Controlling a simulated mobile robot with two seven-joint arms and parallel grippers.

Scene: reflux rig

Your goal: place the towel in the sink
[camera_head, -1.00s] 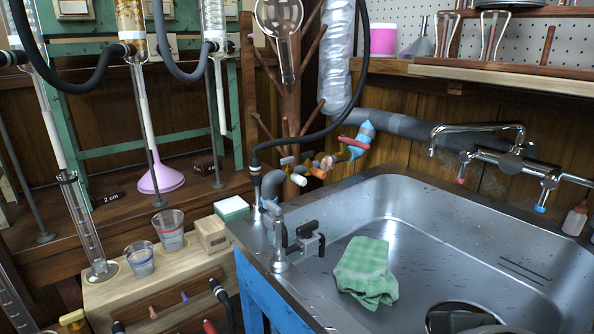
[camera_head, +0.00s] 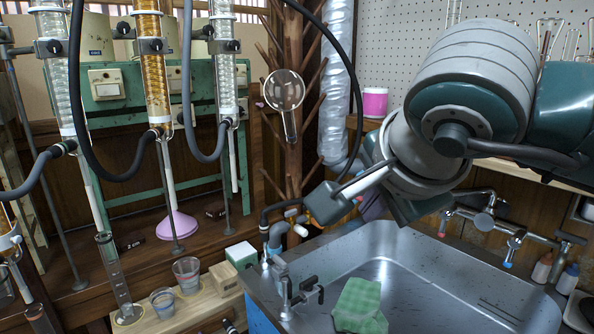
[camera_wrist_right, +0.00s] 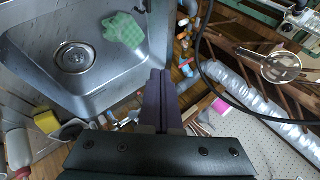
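The green checkered towel (camera_head: 360,305) lies crumpled inside the metal sink (camera_head: 440,285), by its left side; the bottom picture edge is close to it. In the right wrist view the towel (camera_wrist_right: 124,30) rests in the basin, apart from the round drain (camera_wrist_right: 76,57). My right arm reaches in from the right in the head view, above the back of the sink. My right gripper (camera_wrist_right: 160,76) has its fingers together with nothing visible between them, away from the towel. In the head view its fingertips are mostly hidden by the arm. My left gripper is not in view.
Taps (camera_head: 484,221) stand at the sink's back edge. A small valve fitting (camera_head: 302,291) is on its left rim. Glass columns with black hoses (camera_head: 88,120), beakers (camera_head: 187,275) and a sponge (camera_head: 241,254) are at the left. A pink tub (camera_head: 375,103) stands behind.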

